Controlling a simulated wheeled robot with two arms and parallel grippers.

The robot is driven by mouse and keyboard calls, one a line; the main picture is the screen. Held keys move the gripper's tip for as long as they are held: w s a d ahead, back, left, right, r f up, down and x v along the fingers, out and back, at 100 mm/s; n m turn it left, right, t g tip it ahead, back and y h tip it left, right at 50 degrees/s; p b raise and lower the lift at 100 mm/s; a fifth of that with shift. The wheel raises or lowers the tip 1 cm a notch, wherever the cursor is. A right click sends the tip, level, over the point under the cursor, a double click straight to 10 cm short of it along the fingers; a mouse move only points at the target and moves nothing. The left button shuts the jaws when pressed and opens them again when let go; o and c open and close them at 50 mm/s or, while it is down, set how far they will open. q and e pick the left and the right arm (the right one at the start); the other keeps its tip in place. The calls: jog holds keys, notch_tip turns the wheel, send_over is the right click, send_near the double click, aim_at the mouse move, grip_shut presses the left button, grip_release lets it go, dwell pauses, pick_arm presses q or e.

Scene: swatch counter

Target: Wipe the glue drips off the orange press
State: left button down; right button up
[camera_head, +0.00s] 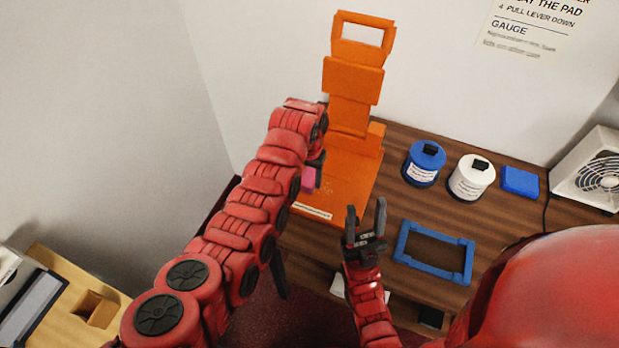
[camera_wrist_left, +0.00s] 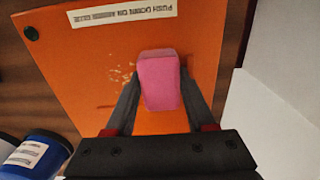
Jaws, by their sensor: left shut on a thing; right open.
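The orange press (camera_head: 350,82) stands upright at the back of the counter, and its flat base (camera_head: 345,172) reaches forward. The base also fills much of the left wrist view (camera_wrist_left: 75,65). Pale glue drips (camera_wrist_left: 119,75) show on it as small specks, left of a pink block (camera_wrist_left: 160,82). My left gripper (camera_head: 311,174) is shut on this pink block, over the base; I cannot tell whether the block touches the surface. The arm and gripper hide part of the base's left side. My right gripper (camera_head: 366,212) is open and empty, in front of the press and left of a blue frame.
A blue jar (camera_head: 424,164), a white jar (camera_head: 471,179) and a small blue box (camera_head: 520,182) stand right of the press. The blue frame (camera_head: 434,252) lies near the counter's front. A fan unit (camera_head: 595,170) stands far right. A wall is close on the left.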

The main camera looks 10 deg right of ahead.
aim_at(331, 193)
pick_arm(q)
jog(key=shift+s+d, duration=0.35)
jog(key=shift+d, duration=0.2)
jog(key=shift+s+d, duration=0.45)
jog(key=shift+d, duration=0.2)
jog(key=shift+s+d+f+b, duration=0.1)
jog(key=shift+s+d+b, duration=0.3)
jog(key=shift+d, duration=0.2)
jog(key=shift+s+d+f+b, duration=0.1)
jog(key=shift+s+d+b, duration=0.15)
jog(key=shift+s+d, duration=0.5)
jog(key=shift+d, duration=0.15)
jog(key=shift+d+r, duration=0.1)
jog(key=shift+r, duration=0.5)
jog(key=shift+w+r+p, duration=0.1)
jog(key=shift+r+p, duration=0.3)
jog(key=shift+r, duration=2.1)
jog(key=shift+r, duration=0.1)
